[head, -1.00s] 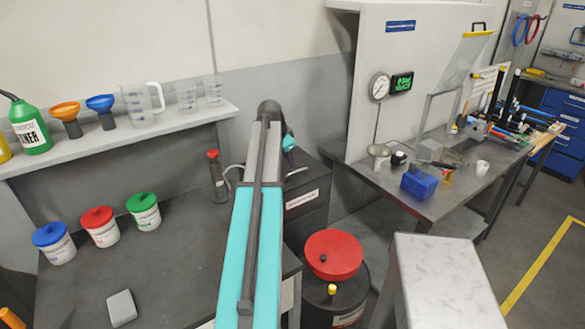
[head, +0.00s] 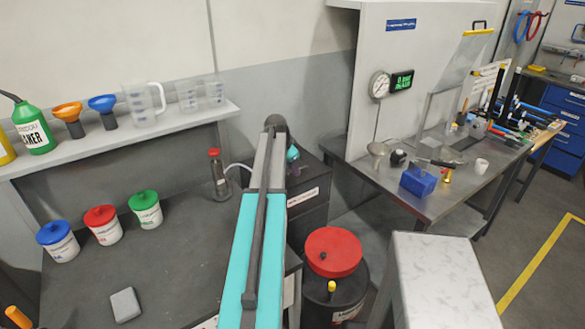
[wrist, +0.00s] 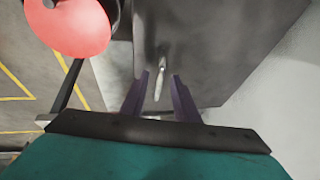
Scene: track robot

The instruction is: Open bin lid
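A dark bin-like box (head: 303,212) with a white label stands beyond the counter's right end, partly hidden by my arm. A black drum (head: 335,299) with a round red lid (head: 333,252) stands in front of it.
The dark counter (head: 175,265) at left holds tubs with blue, red and green lids and a red-capped bottle (head: 219,175). A shelf (head: 120,135) above holds funnels and jugs. A metal bench (head: 450,205) stands right, a pale marbled block (head: 440,270) in front. Floor at far right is clear.

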